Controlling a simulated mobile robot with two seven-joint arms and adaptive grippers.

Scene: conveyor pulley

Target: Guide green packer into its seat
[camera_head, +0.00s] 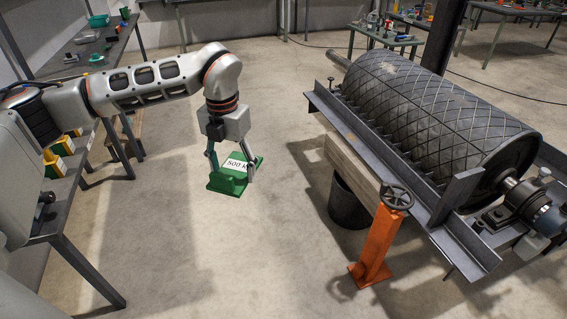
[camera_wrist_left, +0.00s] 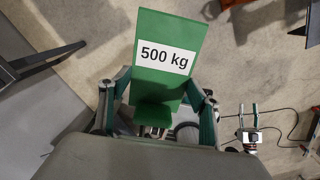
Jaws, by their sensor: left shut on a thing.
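The green packer (camera_head: 228,184), a wedge-like block with a white "500 kg" label, hangs in my left gripper (camera_head: 232,174) above the open floor. The left gripper points down and is shut on it, one finger at each side. In the left wrist view the packer's labelled plate (camera_wrist_left: 168,28) extends forward between the fingers, with a green tab close to the palm. What looks like my right gripper (camera_wrist_left: 247,114) shows small at the right of that view, fingers apart and empty. The packer's seat cannot be made out clearly.
The conveyor pulley (camera_head: 430,110) lies on a steel frame (camera_head: 355,135) at the right. A wooden beam (camera_head: 345,163), an orange stand (camera_head: 378,243) with a handwheel (camera_head: 396,196) and a black bucket (camera_head: 347,207) are beside it. A workbench (camera_head: 82,180) stands left. Clear floor lies between.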

